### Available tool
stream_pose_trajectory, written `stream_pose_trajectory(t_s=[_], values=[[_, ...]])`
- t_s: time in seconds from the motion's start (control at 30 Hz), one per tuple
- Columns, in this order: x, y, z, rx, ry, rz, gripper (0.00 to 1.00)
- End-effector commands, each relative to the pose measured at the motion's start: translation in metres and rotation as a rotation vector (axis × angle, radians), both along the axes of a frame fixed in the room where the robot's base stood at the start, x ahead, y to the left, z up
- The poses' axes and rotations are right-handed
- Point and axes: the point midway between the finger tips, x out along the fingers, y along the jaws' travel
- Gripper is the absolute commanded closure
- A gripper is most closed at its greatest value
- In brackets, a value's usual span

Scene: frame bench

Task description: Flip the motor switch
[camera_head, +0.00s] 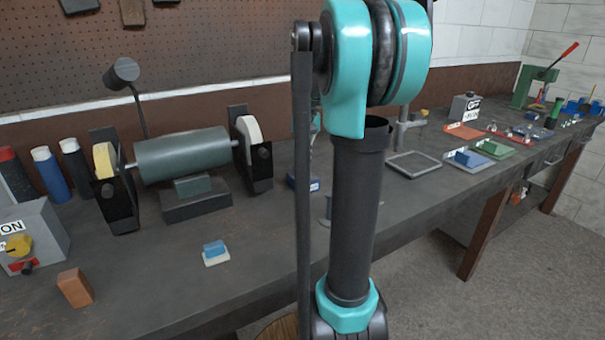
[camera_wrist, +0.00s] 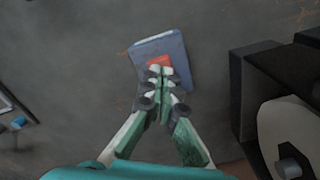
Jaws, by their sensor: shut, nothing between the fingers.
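A small blue box (camera_head: 303,183) with a white label stands on the bench right of the bench grinder (camera_head: 182,157), partly hidden by my arm. The wrist view shows a blue box (camera_wrist: 174,46) with an orange-red part (camera_wrist: 158,61) on top, which looks like a switch. My gripper (camera_wrist: 160,74) is shut and empty, its fingertips over the near edge of the red part. I cannot tell whether they touch it. The switch's position is hidden by the fingers. My gripper is mostly hidden behind my arm in the head view.
The grinder's black guard and pale wheel (camera_wrist: 284,135) stand close right of my gripper. A grey box (camera_head: 33,238) marked ON with a yellow knob, an orange block (camera_head: 75,287) and a blue-and-white block (camera_head: 215,253) are at left. Several fixtures line the bench at right.

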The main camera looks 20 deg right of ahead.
Motion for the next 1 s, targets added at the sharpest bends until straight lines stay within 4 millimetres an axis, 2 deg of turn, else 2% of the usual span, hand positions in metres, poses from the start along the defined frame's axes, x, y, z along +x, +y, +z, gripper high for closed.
stream_pose_trajectory(t_s=[1.0], values=[[0.0001, 0.0, -0.0068, 0.0, 0.0, 0.0, 1.0]])
